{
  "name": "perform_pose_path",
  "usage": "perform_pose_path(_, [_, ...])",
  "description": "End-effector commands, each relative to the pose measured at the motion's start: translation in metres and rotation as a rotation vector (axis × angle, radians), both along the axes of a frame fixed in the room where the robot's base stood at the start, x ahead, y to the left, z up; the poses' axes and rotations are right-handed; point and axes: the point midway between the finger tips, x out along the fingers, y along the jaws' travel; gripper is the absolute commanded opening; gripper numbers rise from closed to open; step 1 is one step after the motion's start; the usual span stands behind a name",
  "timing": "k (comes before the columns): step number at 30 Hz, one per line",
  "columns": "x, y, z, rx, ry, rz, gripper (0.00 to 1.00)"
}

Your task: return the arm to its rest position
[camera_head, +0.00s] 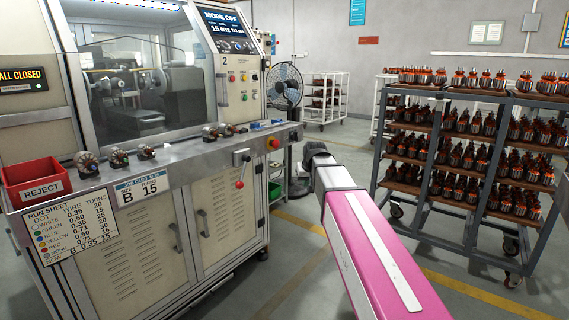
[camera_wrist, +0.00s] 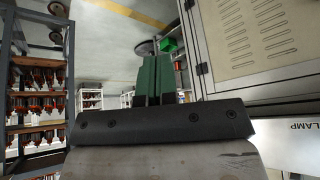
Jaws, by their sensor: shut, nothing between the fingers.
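My gripper shows in the wrist view (camera_wrist: 160,80) with its two green fingers side by side and closed, nothing between them. In the head view my pink and white arm reaches up from the lower right, between the winding machine (camera_head: 190,240) and the rack of armatures (camera_head: 455,200). Its dark end is near the right end of the machine's shelf, apart from it. The fingers are hidden in the head view. The wrist view appears turned over, with the machine's cabinet (camera_wrist: 265,40) at the right and a rack (camera_wrist: 70,100) at the left.
A fan (camera_head: 286,85) stands behind. A white rack (camera_head: 326,100) is at the back.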

Motion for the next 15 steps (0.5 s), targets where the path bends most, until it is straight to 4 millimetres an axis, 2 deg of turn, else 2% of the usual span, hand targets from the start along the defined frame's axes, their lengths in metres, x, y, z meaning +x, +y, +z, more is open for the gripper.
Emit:
perform_pose_path(1, [-0.015,-0.008,-0.023,-0.005,0.031,-0.011,0.0])
perform_pose_path(6, [-0.054,-0.031,-0.088,-0.021,0.125,-0.048,0.0])
perform_pose_path(15, [-0.135,-0.067,-0.187,-0.048,0.289,-0.111,0.0])
